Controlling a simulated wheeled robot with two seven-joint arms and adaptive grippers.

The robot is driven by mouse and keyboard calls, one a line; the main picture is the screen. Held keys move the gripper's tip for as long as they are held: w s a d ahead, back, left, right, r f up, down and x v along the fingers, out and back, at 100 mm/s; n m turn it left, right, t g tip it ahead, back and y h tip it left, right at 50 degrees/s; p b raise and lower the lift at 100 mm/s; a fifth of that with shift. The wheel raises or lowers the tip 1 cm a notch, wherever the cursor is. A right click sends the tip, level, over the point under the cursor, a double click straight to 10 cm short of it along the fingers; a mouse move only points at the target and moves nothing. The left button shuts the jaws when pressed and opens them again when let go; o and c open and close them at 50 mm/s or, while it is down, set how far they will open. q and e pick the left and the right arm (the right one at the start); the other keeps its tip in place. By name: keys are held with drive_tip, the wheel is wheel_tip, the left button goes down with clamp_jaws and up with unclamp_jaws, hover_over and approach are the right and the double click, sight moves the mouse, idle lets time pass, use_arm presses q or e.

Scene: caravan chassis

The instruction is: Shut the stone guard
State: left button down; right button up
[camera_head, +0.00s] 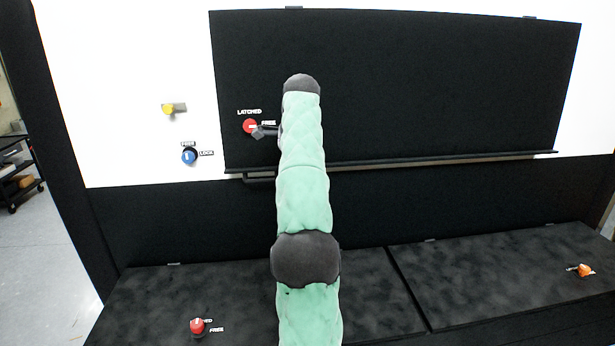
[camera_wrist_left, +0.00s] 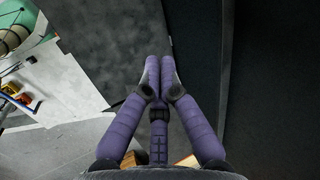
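The stone guard appears to be the wide black panel (camera_head: 440,90) on the white front wall in the head view. Two small fittings sit on its top edge, and a pale strip shows under its lower edge. I cannot tell how far it stands off the wall. A red knob (camera_head: 250,126) marked LATCHED and FREE is at its lower left, with a short grey piece beside it. A green arm of mine covers part of the panel; its hand is hidden. In the left wrist view my left gripper (camera_wrist_left: 158,65) has purple fingers, tips together, with nothing seen between them.
A yellow knob (camera_head: 168,108) and a blue knob (camera_head: 189,156) are on the white wall left of the panel. Dark lids lie below, with another red knob (camera_head: 197,325) and an orange knob (camera_head: 585,270). A black cart (camera_head: 20,175) stands far left on open grey floor.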

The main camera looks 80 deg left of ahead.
use_arm(q)
drive_tip(key=s+a+f+p, duration=0.1)
drive_tip(key=s+a+f, duration=0.1)
drive_tip(key=a+f, duration=0.5)
drive_tip(key=shift+s+a+f+p, duration=0.15)
drive_tip(key=shift+s+f+p, duration=0.2)
drive_tip(key=shift+f, duration=0.1)
use_arm(e)
drive_tip(key=shift+s+d+r, duration=0.2)
drive_tip(key=shift+s+r, duration=0.45)
drive_tip(key=shift+r, duration=0.35)
use_arm(q)
drive_tip(key=shift+w+f, duration=0.1)
drive_tip(key=shift+w, duration=0.05)
use_arm(e)
drive_tip(key=shift+f, duration=0.15)
